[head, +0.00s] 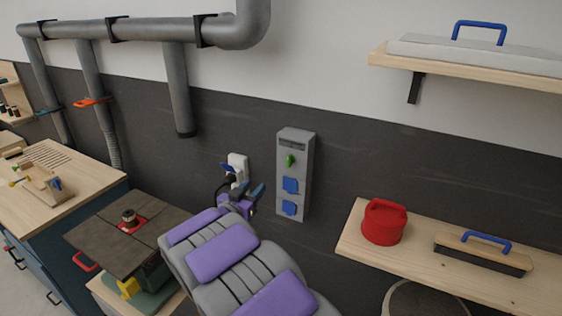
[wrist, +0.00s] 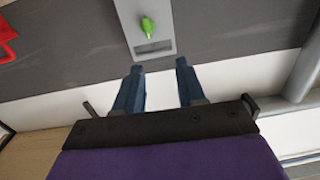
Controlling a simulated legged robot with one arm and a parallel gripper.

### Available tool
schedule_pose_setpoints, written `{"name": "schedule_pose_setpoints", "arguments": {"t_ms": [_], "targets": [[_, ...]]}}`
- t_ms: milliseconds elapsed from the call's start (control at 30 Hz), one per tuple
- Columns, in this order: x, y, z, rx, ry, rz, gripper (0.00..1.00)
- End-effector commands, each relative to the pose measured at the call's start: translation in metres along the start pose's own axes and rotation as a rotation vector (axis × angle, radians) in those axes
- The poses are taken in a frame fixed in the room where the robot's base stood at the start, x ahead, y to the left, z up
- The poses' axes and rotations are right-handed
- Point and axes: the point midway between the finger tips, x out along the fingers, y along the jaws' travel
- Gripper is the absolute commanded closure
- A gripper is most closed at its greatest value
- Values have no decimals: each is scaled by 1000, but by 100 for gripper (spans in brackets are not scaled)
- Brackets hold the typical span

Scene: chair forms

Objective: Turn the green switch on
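The green switch (head: 290,160) is a small knob on the upper part of a grey wall box (head: 306,165). Two blue sockets sit below it on the same box. In the wrist view the green switch (wrist: 148,27) shows at the top centre, on the box face (wrist: 130,14), beyond my fingertips. My gripper (head: 248,192) is left of and below the switch in the head view, apart from the box. In the wrist view its two blue fingers (wrist: 159,66) are spread with nothing between them.
A wooden shelf (head: 455,272) with a red container (head: 385,222) stands right of the box. Grey pipes (head: 178,90) and a workbench (head: 75,180) are at left.

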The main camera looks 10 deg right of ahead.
Motion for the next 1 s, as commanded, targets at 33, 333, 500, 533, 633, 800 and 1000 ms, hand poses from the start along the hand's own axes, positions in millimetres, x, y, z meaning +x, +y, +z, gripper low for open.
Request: {"name": "schedule_pose_setpoints", "arguments": {"t_ms": [33,333,500,533,633,800,1000], "targets": [[0,2,1,-7,10,18,61],[31,16,2,-8,20,49,61],[60,10,2,-12,23,47,61],[66,10,3,-13,22,46,61],[83,8,2,-14,24,45,61],[118,12,2,-15,22,45,61],[154,18,-1,-9,21,45,61]]}}
